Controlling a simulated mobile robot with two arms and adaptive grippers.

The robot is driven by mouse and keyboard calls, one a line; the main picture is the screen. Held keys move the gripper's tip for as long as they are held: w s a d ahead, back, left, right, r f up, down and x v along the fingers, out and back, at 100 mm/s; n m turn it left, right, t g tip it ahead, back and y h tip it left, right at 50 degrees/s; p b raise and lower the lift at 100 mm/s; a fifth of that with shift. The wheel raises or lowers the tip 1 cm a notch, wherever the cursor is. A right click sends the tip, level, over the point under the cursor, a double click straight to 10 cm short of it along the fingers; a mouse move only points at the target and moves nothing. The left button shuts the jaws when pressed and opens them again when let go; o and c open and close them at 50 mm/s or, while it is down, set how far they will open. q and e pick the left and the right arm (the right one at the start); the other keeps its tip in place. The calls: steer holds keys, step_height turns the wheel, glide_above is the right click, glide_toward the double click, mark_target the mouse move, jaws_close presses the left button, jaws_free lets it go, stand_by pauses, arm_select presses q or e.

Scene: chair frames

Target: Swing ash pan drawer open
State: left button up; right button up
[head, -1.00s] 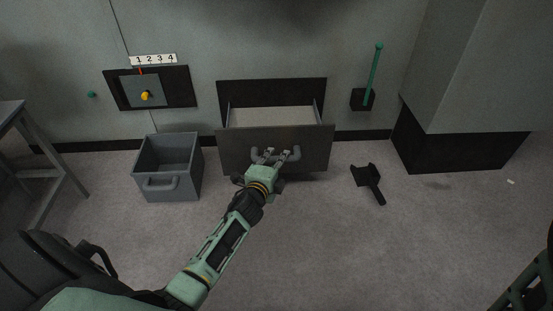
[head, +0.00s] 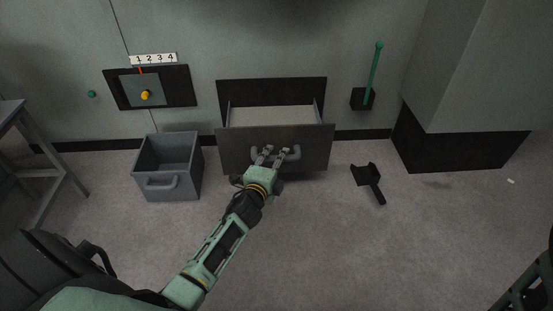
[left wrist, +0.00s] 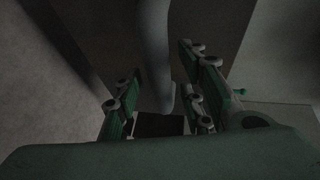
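The ash pan drawer (head: 230,152) is a dark front on the wall, pulled out, with its pale inside (head: 270,116) showing from above. A grey bar handle (head: 293,154) is on its front. My left gripper (head: 273,154) is at this handle, its two fingers spread apart. In the left wrist view the grey handle (left wrist: 154,50) runs between the fingers of the left gripper (left wrist: 160,100), with a gap on the right side; contact on the left side is unclear. My right gripper is not in view.
A grey bin (head: 172,165) with a handle stands left of the drawer. A small black shovel (head: 367,177) lies on the floor to the right. A green lever (head: 373,75) and a panel with a yellow knob (head: 146,95) are on the wall. A dark-based block (head: 450,150) stands right.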

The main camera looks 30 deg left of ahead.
arm_select(q)
steer(key=v, duration=0.6)
steer(key=shift+s, duration=0.35)
steer(key=shift+r, duration=0.1)
